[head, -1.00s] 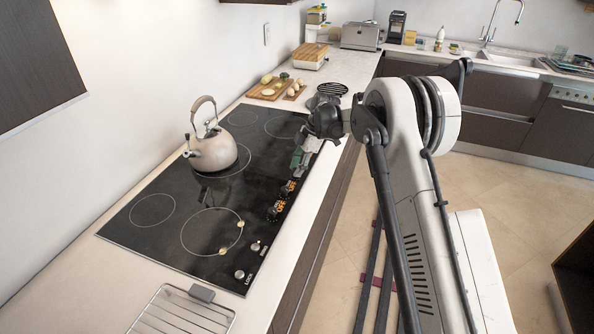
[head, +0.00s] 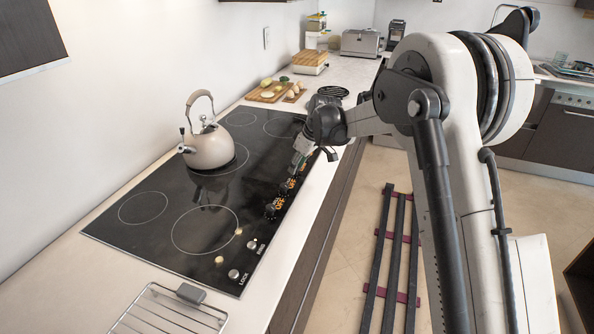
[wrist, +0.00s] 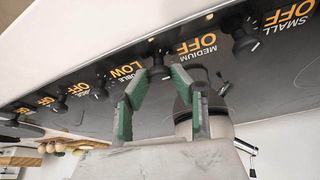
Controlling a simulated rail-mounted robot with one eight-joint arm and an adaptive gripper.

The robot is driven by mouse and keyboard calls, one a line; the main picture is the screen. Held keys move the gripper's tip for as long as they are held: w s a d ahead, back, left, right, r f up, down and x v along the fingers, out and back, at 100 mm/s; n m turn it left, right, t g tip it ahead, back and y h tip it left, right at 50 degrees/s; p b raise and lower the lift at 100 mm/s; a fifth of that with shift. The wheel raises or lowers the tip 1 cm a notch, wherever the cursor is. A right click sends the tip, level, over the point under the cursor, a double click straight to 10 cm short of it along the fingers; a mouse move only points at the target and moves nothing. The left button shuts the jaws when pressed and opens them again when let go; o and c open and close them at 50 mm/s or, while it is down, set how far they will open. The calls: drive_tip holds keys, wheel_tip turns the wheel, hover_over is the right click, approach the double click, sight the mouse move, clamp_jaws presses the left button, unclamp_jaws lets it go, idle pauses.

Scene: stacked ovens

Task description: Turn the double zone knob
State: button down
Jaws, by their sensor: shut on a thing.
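The double zone knob (wrist: 160,70) is a small black knob on the hob's control strip. In the wrist view it sits between my green fingertips, beside an orange LOW label (wrist: 125,71) whose small white word is partly hidden by a finger. My gripper (wrist: 159,78) is shut on this knob, one finger on each side. In the head view my gripper (head: 298,162) is over the far part of the knob row, and its wrist hides the held knob there. The neighbouring labels (wrist: 197,45) that I can read show OFF.
A beige kettle (head: 208,149) stands on the black hob (head: 150,235), left of my gripper. Boards with food (head: 266,92) lie behind the hob. A wire rack (head: 170,310) lies at the near counter end. The floor right of the counter is partly clear.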

drive_tip(key=m+b, duration=0.1)
drive_tip(key=m, duration=0.1)
drive_tip(key=m+t+h+b, duration=0.1)
drive_tip(key=m, duration=0.1)
drive_tip(key=shift+s+a+f+m, duration=0.1)
drive_tip(key=shift+m, duration=0.2)
drive_tip(key=m+t+h+b, duration=0.1)
drive_tip(key=m+h, duration=0.1)
drive_tip(key=m, duration=0.2)
drive_tip(key=shift+a, duration=0.1)
drive_tip(key=m+h, duration=0.1)
drive_tip(key=m, duration=0.1)
drive_tip(key=m+b, duration=0.1)
drive_tip(key=m, duration=0.2)
drive_tip(key=shift+h, duration=0.4)
drive_tip(key=shift+a+m+g+h+b, duration=0.15)
drive_tip(key=shift+m+h, duration=0.25)
drive_tip(key=shift+m, duration=0.65)
drive_tip(key=shift+d+m+g+h+b, duration=0.15)
drive_tip(key=shift+m+h+b, duration=0.2)
drive_tip(key=shift+m, duration=0.7)
drive_tip(key=shift+a, duration=0.1)
drive_tip(key=c, duration=1.5)
unclamp_jaws()
